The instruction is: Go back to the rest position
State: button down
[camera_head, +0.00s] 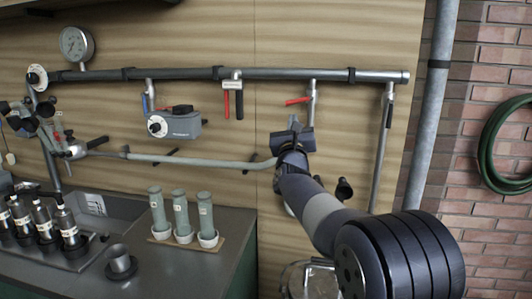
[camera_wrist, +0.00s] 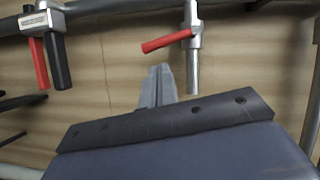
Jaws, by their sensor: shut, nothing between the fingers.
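My gripper (camera_head: 296,123) is in the middle of the head view, at the end of my arm, which reaches in from the lower right. It is in front of the wood-panelled wall, just below and left of a valve with a red lever (camera_head: 298,101). In the wrist view the fingers of my gripper (camera_wrist: 157,85) are together and empty. They point up toward the wall, below the same red lever (camera_wrist: 167,41). I cannot tell the exact gap to the valve pipe.
A metal pipe (camera_head: 200,74) runs along the wall with a gauge (camera_head: 76,43), a grey box (camera_head: 175,124) and red and black handles (camera_wrist: 48,62). Green cylinders (camera_head: 181,213) and dark bottles (camera_head: 43,222) stand on the counter (camera_head: 190,262) at left. A hose (camera_head: 489,145) hangs on the brick wall.

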jog(key=w+d+n+g+y+p, duration=0.1)
jog(key=d+n+y+p, duration=0.1)
jog(key=n+p, duration=0.2)
jog(key=w+d+n+y+p, duration=0.1)
jog(key=d+n+y+p, duration=0.1)
jog(key=n+p, duration=0.2)
jog(key=d+r+n+g+y+p, duration=0.1)
jog(key=d+n+y+p, duration=0.1)
jog(key=n+p, duration=0.3)
jog(key=shift+w+g+p, duration=0.3)
jog(key=shift+w+p, duration=0.1)
jog(key=shift+p, duration=1.45)
jog(key=n+p, duration=0.1)
jog(key=d+n+g+p, duration=0.1)
jog(key=p, duration=0.1)
jog(key=shift+s+f, duration=0.15)
jog(key=shift+f, duration=0.15)
jog(key=shift+d+f+n+g+y+p, duration=0.15)
jog(key=shift+n+g+y+p, duration=0.1)
jog(key=shift+n, duration=0.3)
jog(key=shift+d+n+g+y+p, duration=0.15)
jog(key=shift+n+y, duration=0.1)
jog(key=shift+n, duration=0.3)
